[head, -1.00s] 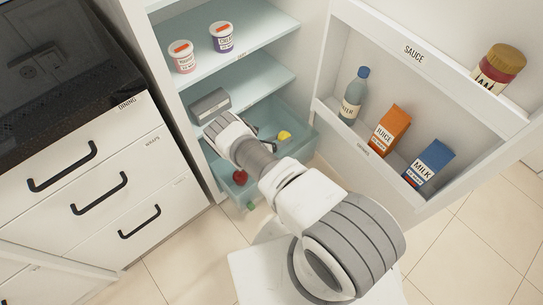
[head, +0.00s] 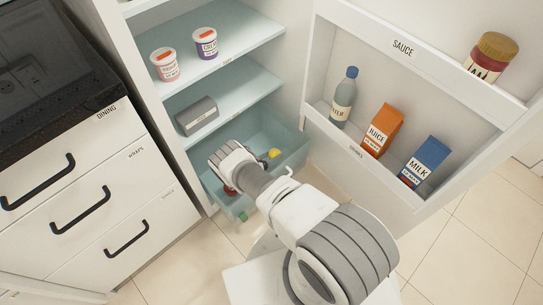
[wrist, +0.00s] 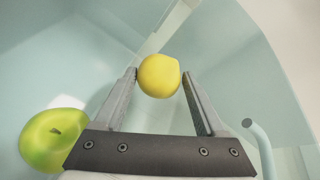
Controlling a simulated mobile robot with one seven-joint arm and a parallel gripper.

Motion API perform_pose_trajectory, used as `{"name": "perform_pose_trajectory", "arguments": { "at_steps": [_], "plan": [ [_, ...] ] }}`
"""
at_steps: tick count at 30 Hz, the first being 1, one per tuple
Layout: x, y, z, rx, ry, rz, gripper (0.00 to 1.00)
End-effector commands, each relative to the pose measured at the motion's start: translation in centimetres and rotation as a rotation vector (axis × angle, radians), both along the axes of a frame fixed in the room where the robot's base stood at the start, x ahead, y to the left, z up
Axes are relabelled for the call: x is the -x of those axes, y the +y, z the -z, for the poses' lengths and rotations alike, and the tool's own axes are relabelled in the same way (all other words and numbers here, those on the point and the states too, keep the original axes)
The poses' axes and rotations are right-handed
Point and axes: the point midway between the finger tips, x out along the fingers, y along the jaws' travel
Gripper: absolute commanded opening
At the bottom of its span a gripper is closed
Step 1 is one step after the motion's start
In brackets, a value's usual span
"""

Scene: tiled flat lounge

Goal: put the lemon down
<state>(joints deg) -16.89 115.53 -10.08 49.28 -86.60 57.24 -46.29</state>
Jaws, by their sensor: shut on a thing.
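The yellow lemon (wrist: 159,76) is between the two fingertips of my gripper (wrist: 160,82) in the wrist view, and the gripper is shut on it. In the head view the lemon (head: 274,153) shows just beyond my wrist, over the pale teal drawer (head: 296,152) at the bottom of the open fridge. My arm hides most of the gripper there. Whether the lemon touches the drawer floor I cannot tell. A green, apple-like fruit (wrist: 52,140) lies to the left of the gripper in the wrist view.
A red item (head: 229,190) and a small green one (head: 243,216) show at the drawer's front. A grey box (head: 196,116) and two tubs (head: 207,43) stand on shelves above. The open fridge door (head: 392,185) at right holds a bottle and cartons.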

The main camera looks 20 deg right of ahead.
Motion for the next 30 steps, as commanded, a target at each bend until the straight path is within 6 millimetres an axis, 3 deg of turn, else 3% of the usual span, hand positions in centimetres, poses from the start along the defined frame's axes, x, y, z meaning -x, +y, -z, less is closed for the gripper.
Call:
{"name": "perform_pose_trajectory", "arguments": {
  "at_steps": [9, 10, 14, 23, 30],
  "plan": [
    [0.0, 0.0, 0.7, 0.000, 0.000, 0.000, 0.03],
    [0.0, 0.0, 0.7, 0.000, 0.000, 0.000, 0.74],
    [0.0, 0.0, 0.7, 0.000, 0.000, 0.000, 0.98],
    [-0.1, 0.0, 0.6, 0.000, -0.001, 0.000, 1.00],
    [0.0, 0.4, -1.0, -0.001, 0.000, -0.002, 1.00]
  ]
}}
